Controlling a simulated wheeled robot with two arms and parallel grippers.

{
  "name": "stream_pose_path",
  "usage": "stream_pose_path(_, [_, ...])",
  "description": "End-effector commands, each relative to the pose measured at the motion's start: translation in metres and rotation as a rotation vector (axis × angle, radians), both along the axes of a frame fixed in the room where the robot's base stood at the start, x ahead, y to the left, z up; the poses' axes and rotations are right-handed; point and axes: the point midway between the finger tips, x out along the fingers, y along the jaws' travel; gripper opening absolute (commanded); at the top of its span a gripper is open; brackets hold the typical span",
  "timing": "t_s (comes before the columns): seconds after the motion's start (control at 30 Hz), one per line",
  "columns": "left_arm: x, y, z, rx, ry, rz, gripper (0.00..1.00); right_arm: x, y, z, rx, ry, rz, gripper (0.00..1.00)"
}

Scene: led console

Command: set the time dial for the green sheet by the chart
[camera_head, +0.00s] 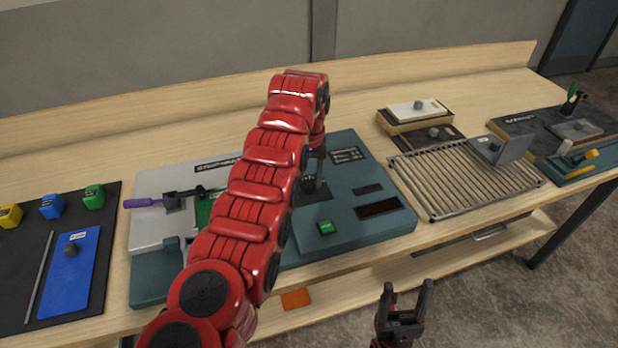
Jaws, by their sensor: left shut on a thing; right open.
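The teal console (375,228) stands mid-bench. A small dark chart plate (346,155) with light print, too small to read, is at its upper right. My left gripper (314,176) points down at a dark dial (309,184) on the console panel and is shut on it. The dial's pointer and marks are mostly hidden by my red arm. A green sheet (204,206) lies on the grey plate at the console's left, partly behind my arm. My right gripper (404,306) is open and empty in front of the bench.
A green button (326,227) and a dark display (378,208) are on the console. A black mat (112,225) holds coloured blocks and a blue sheet (72,275). A wire rack (455,185) stands to the right.

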Motion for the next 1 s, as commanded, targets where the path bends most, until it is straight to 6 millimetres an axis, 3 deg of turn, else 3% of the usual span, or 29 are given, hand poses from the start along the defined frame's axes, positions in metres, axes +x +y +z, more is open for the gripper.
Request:
stream_pose_path(0.1, [0.000, 0.000, 0.000, 0.000, 0.001, -0.001, 0.00, 0.000, 0.000, 0.000, 0.000, 0.000, 0.000, 0.64])
stream_pose_path(0.13, [0.000, 0.000, 0.000, 0.000, 0.001, -0.001, 0.53, 0.000, 0.000, 0.000, 0.000, 0.000, 0.000, 0.64])
stream_pose_path(0.27, [0.000, 0.000, 0.000, 0.000, 0.001, -0.001, 0.76, 0.000, 0.000, 0.000, 0.000, 0.000, 0.000, 0.64])
stream_pose_path(0.67, [0.000, 0.000, 0.002, 0.000, 0.000, -0.001, 0.77, 0.000, 0.000, 0.000, 0.000, 0.000, 0.000, 0.64])
stream_pose_path(1.0, [0.001, 0.001, 0.027, -0.001, -0.002, 0.000, 0.77, 0.000, 0.000, -0.005, 0.000, 0.000, 0.000, 0.64])
